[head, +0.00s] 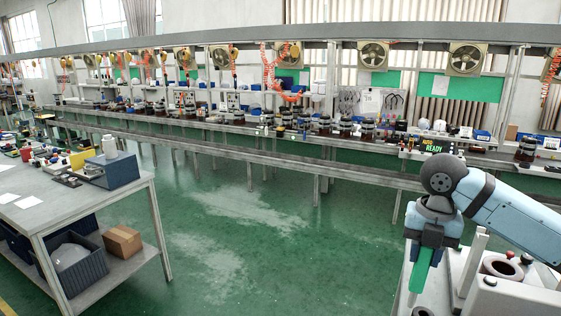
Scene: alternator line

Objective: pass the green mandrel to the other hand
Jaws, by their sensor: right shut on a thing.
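The green mandrel (420,272) is a long bright green piece at the lower right of the head view. It points downward and is slightly tilted. My right gripper (430,240) is shut on its upper part, which the jaws hide. The lower end of the mandrel hangs in front of a pale bench top; I cannot tell whether it touches it. My left gripper is not in view.
A pale machine (515,296) with a round opening and a red button stands right of the mandrel. A grey workbench (62,205) with loose parts is at the left. A long assembly line (270,158) crosses the back. Green floor (250,240) between them is clear.

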